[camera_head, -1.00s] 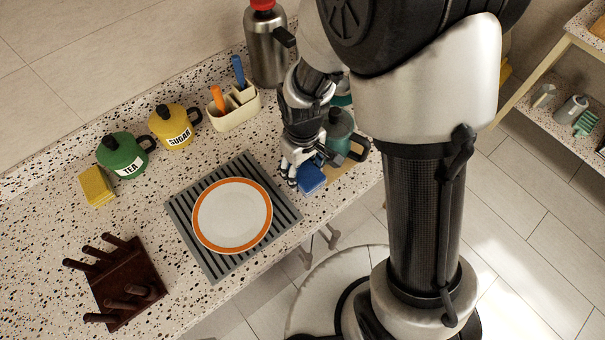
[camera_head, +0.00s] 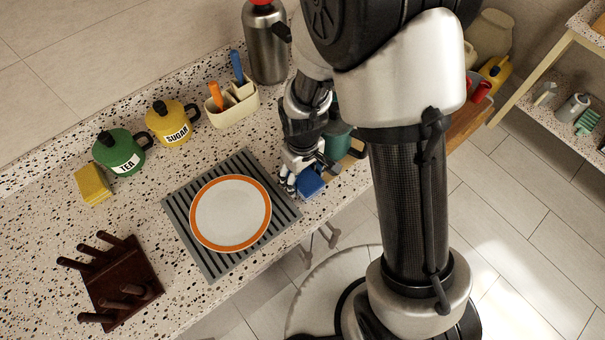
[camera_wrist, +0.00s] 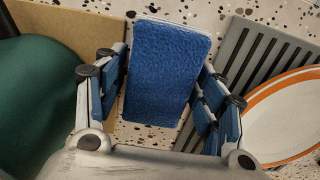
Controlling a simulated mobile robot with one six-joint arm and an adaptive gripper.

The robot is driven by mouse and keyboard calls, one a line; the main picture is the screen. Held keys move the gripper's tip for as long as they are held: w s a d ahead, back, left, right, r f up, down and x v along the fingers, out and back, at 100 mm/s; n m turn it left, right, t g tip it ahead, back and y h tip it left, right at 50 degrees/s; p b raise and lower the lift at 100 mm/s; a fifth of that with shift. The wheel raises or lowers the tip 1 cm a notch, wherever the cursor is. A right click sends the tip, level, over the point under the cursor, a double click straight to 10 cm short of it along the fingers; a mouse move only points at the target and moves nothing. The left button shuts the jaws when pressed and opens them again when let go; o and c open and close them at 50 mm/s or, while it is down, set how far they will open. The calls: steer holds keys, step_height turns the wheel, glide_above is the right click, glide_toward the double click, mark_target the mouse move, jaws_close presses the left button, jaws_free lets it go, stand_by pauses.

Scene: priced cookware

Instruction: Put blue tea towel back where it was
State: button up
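The blue tea towel (camera_head: 310,183) is a small folded pad near the counter's front edge, right of the plate. In the wrist view the blue tea towel (camera_wrist: 168,70) lies between the two fingers of my gripper (camera_wrist: 164,75). The fingertips are close against its two long sides, and it looks gripped. In the head view my gripper (camera_head: 300,172) points down and hides part of the towel. Whether the towel touches the counter I cannot tell.
A white plate with an orange rim (camera_head: 230,213) sits on a grey slatted mat (camera_head: 189,240) to the left. A green pot (camera_wrist: 28,105) and a tan board (camera_wrist: 75,40) are close on the other side. The speckled counter (camera_head: 50,215) has free room at left.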

steer(key=shift+o, duration=0.7)
step_height(320, 180, up, 13)
steer(key=p, duration=0.4)
step_height(320, 180, up, 13)
steer(key=m+t, duration=0.2)
steer(key=m, duration=0.1)
glide_above(303, 175)
steer(key=s+d, duration=0.5)
steer(key=d, duration=0.1)
steer(key=s+d+r+m+t, duration=0.2)
steer(key=s+d+r+m, duration=0.1)
steer(key=s+r, duration=0.3)
steer(key=shift+s+d+m+t, duration=0.35)
steer(key=shift+s+d, duration=0.5)
steer(key=shift+s, duration=0.4)
